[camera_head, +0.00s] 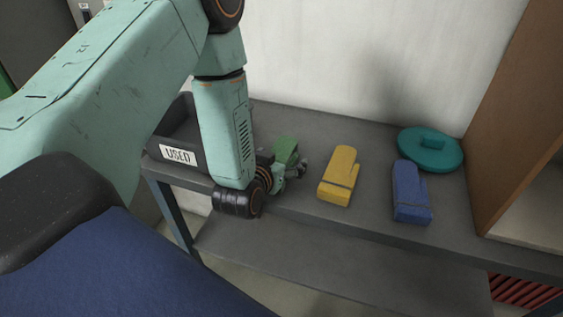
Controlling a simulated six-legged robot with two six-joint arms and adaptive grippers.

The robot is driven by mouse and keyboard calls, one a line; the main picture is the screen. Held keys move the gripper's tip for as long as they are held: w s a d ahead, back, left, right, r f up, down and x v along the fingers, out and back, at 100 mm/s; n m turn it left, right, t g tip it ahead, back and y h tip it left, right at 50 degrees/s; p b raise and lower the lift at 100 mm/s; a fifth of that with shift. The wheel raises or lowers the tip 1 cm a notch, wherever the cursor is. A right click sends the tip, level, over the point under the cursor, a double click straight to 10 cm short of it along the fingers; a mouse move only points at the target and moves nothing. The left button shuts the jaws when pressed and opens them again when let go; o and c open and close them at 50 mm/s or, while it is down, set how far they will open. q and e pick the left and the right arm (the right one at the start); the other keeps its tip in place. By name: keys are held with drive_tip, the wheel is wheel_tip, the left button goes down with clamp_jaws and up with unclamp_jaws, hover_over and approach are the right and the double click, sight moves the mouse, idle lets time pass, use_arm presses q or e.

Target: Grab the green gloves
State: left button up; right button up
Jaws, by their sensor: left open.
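The green glove (285,149) lies on the dark grey shelf table (375,226), left of the yellow glove. My left gripper (291,168) is at its near side, and the wrist and fingers hide its lower part. The gripper is open; I cannot tell whether its fingers touch the glove. My left arm comes in from the left and bends down to the table. My right gripper is not in view.
A yellow glove (340,175) and a blue glove (410,193) lie to the right. A teal round lid (430,149) is behind them. A dark bin labelled USED (178,155) stands left. A brown panel (515,110) bounds the right side, and a pale wall the back.

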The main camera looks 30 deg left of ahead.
use_arm(q)
drive_tip(key=shift+a, duration=0.15)
drive_tip(key=shift+w, duration=0.1)
drive_tip(key=shift+w, duration=0.1)
drive_tip(key=shift+c, duration=1.3)
drive_tip(key=c, duration=1.1)
